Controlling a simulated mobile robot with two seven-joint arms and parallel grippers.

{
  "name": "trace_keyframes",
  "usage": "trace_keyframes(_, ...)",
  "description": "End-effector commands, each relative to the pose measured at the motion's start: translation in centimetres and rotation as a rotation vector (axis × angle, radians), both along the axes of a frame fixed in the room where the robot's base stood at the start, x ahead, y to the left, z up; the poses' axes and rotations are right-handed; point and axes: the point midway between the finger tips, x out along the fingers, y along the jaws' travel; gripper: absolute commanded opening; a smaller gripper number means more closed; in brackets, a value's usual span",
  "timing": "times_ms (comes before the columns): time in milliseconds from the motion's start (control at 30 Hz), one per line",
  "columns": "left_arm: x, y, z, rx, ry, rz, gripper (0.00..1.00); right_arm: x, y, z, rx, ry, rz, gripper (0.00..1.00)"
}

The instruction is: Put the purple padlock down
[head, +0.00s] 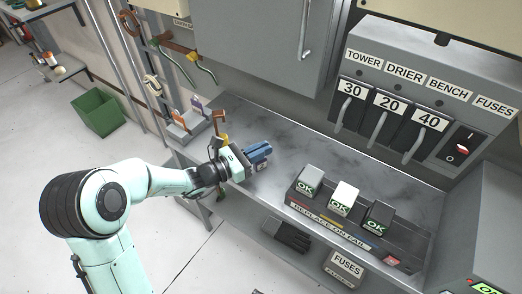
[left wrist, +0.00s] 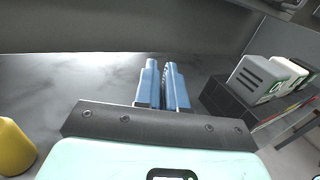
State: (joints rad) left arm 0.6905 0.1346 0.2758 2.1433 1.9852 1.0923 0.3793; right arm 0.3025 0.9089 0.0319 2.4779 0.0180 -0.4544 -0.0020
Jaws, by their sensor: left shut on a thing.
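My left gripper (head: 258,152) is over the grey metal counter, left of the block of OK units. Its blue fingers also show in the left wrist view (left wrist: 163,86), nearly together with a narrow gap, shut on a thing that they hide. No purple shows between the fingers, so the pictures do not show the purple padlock there. A small purple piece (head: 197,102) shows in the grey rack at the counter's left end; it is too small to tell what it is. My right gripper is not in view.
A yellow object (left wrist: 14,147) stands left of my gripper. The dark block (head: 331,222) with several OK units stands to the right. A switch panel (head: 405,92) with lever handles rises behind. The counter (head: 303,144) is clear between gripper and panel.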

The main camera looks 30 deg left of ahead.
Motion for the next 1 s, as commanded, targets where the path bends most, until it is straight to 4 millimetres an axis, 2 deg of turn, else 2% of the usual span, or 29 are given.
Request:
trace_keyframes(267,0.0,0.0,-0.2,0.000,-0.001,0.000,0.00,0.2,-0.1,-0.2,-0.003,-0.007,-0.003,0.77)
trace_keyframes(300,0.0,0.0,-0.2,0.000,0.000,0.000,0.13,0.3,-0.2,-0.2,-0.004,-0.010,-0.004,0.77)
trace_keyframes(367,0.0,0.0,-0.2,0.001,0.000,0.000,0.33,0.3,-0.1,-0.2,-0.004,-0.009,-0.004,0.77)
trace_keyframes(400,0.0,0.0,-0.2,0.001,0.000,0.000,0.35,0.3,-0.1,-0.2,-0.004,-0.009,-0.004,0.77)
trace_keyframes(767,-0.1,0.1,0.3,0.000,-0.001,0.001,0.35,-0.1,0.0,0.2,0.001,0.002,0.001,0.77)
trace_keyframes(867,-1.3,0.8,0.2,0.002,0.001,0.004,0.35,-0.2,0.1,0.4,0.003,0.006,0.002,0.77)
trace_keyframes(1000,-3.9,2.3,0.2,0.003,0.002,0.005,0.35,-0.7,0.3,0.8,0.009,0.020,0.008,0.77)
